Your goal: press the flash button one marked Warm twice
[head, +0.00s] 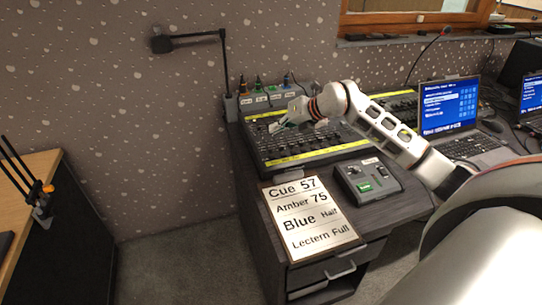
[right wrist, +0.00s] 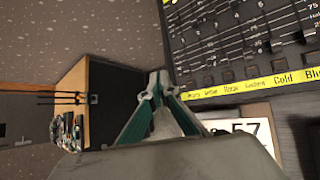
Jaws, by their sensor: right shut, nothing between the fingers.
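The lighting console (head: 262,152) lies on the dark desk with rows of faders and a yellow label strip (head: 318,155) along its front edge. The strip also shows in the right wrist view (right wrist: 262,85), where "Cold" can be read; the smaller words to its left are too blurred to be sure of, so I cannot pick out the Warm button. Small dark buttons sit in rows above the strip. My right gripper (head: 280,125) is over the console's left part, shut and empty. Its fingers (right wrist: 158,80) meet left of the console in the wrist view. My left gripper is not in view.
A cue sign (head: 312,237) and a small box with a green button (head: 364,187) lie in front of the console. A laptop (head: 450,105) stands at right. A desk lamp (head: 225,65) rises behind left. A wooden table (head: 30,165) stands far left.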

